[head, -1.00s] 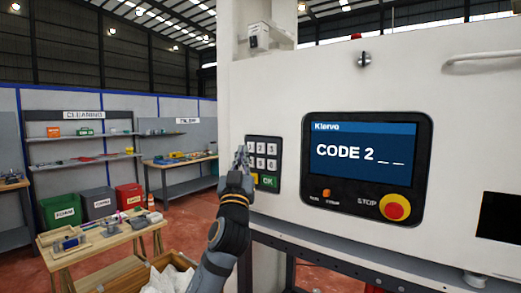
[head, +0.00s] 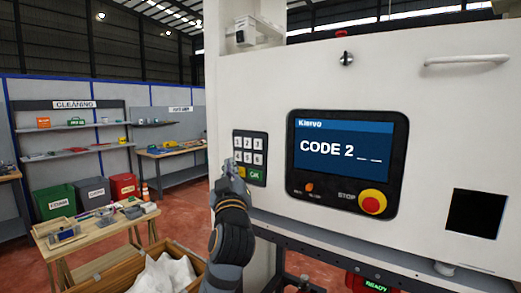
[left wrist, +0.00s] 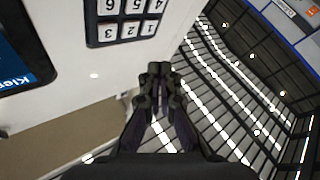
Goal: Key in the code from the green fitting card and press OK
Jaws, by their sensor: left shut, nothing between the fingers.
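The keypad (head: 250,142) is a dark panel with pale number keys and a green OK key (head: 255,176) at its lower right. It also shows upside down in the left wrist view (left wrist: 95,22). The screen (head: 345,150) reads "CODE 2 _ _". My left gripper (head: 231,166) is shut and empty, in front of the keypad's lower left, hiding some lower keys. In the left wrist view its fingertips (left wrist: 160,75) are together, apart from the keys. I cannot tell whether it touches the keypad. No green fitting card can be made out. My right gripper is not in view.
A red and yellow stop button (head: 373,202) sits below the screen. A bar handle (head: 466,60) and a dark square opening (head: 476,213) are at the right. A wooden crate with white material (head: 165,275) and a wooden table (head: 75,243) stand lower left.

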